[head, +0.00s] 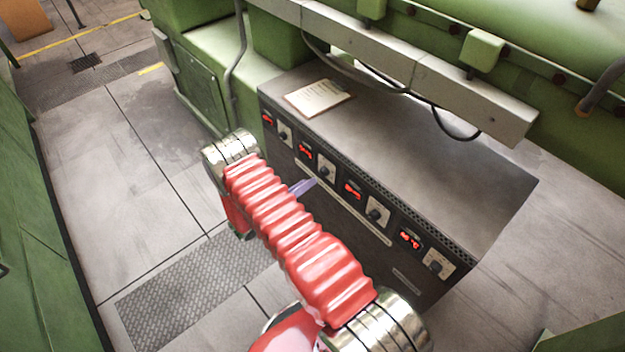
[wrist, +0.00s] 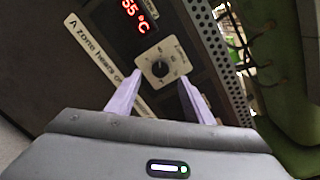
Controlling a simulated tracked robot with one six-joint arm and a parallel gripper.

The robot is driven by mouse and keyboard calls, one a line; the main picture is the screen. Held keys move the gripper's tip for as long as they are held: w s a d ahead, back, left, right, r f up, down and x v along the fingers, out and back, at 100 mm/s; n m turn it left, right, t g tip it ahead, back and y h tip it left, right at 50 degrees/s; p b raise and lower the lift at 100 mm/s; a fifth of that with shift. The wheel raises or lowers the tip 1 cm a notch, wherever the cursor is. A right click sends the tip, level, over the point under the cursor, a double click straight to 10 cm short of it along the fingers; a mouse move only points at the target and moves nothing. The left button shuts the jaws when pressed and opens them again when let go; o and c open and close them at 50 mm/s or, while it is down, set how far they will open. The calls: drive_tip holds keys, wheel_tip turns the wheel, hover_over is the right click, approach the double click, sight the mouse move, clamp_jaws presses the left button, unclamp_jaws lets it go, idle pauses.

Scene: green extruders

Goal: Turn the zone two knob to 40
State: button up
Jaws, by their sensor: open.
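The grey control box (head: 440,180) has a row of red displays, each with a black knob on a pale dial plate. In the wrist view, one knob (wrist: 160,68) lies ahead between the fingertips of my gripper (wrist: 160,78), with a gap on both sides. The display above it (wrist: 137,14) reads 55 °C. My gripper's purple finger (head: 302,187) also shows in the head view, near the second knob from the far left (head: 326,170). My gripper is open and empty. The zone number and the dial's small marks are unreadable.
A paper sheet (head: 318,97) lies on top of the box. A pale beam with cables (head: 420,70) runs above it. A printed label strip (wrist: 88,46) sits beside the knob. Open floor (head: 120,180) lies left of the box.

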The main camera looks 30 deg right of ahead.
drive_tip(key=s+a, duration=0.1)
drive_tip(key=a, duration=0.6)
drive_tip(key=shift+s+r, duration=0.15)
drive_tip(key=shift+a, duration=0.1)
idle(0.3)
